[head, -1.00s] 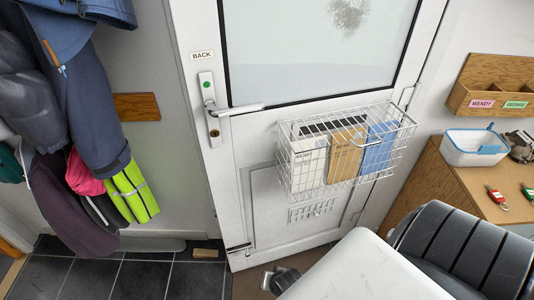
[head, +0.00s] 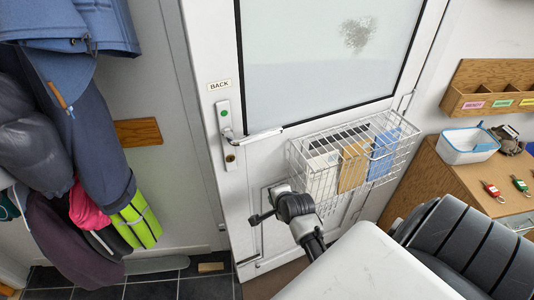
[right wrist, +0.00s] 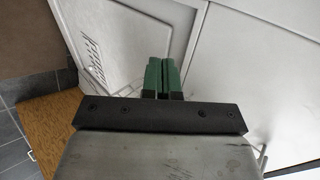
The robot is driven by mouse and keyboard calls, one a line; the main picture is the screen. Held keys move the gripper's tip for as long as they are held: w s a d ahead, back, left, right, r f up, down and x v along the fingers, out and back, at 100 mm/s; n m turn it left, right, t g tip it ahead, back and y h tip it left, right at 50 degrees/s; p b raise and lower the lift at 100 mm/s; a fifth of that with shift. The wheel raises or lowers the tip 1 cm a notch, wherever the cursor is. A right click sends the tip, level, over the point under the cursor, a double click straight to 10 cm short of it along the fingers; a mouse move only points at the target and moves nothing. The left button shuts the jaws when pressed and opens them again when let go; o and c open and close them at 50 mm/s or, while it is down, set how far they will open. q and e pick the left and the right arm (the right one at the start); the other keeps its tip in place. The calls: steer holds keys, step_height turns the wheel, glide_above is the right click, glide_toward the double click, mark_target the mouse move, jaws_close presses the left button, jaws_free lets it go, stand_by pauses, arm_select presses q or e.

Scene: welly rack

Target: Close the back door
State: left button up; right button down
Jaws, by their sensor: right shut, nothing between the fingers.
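The white back door (head: 262,170) has a glazed upper half, a "BACK" label and a wire basket. It stands at an angle to the frame on its left; how wide the gap is I cannot tell. Its lever handle (head: 250,138) points right from a plate with a green dot. My right gripper (head: 257,216) is in front of the lower door, below the handle and left of the basket. In the right wrist view its green fingers (right wrist: 162,78) are together and empty, over the door's lower panel (right wrist: 130,35). Contact with the door cannot be told. My left gripper is out of view.
The wire basket (head: 322,188) holds papers and parcels on the door. Coats (head: 85,110) hang at the left. A wooden block (head: 211,267) lies on the tiled floor. A wooden cabinet (head: 447,182) with a white tub (head: 466,148) and keys stands at the right.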

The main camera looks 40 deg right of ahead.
mark_target(264, 187)
steer(key=w, duration=0.1)
steer(key=w+d+f, duration=0.1)
steer(key=w, duration=0.2)
steer(key=shift+w+d+f+p, duration=0.15)
steer(key=shift+w+f+p, duration=0.15)
steer(key=shift+w+f, duration=0.05)
steer(key=shift+w+d, duration=0.1)
steer(key=shift+w, duration=0.5)
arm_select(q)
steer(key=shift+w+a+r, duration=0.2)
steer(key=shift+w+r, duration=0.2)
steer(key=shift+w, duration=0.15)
arm_select(e)
steer(key=shift+f, duration=0.1)
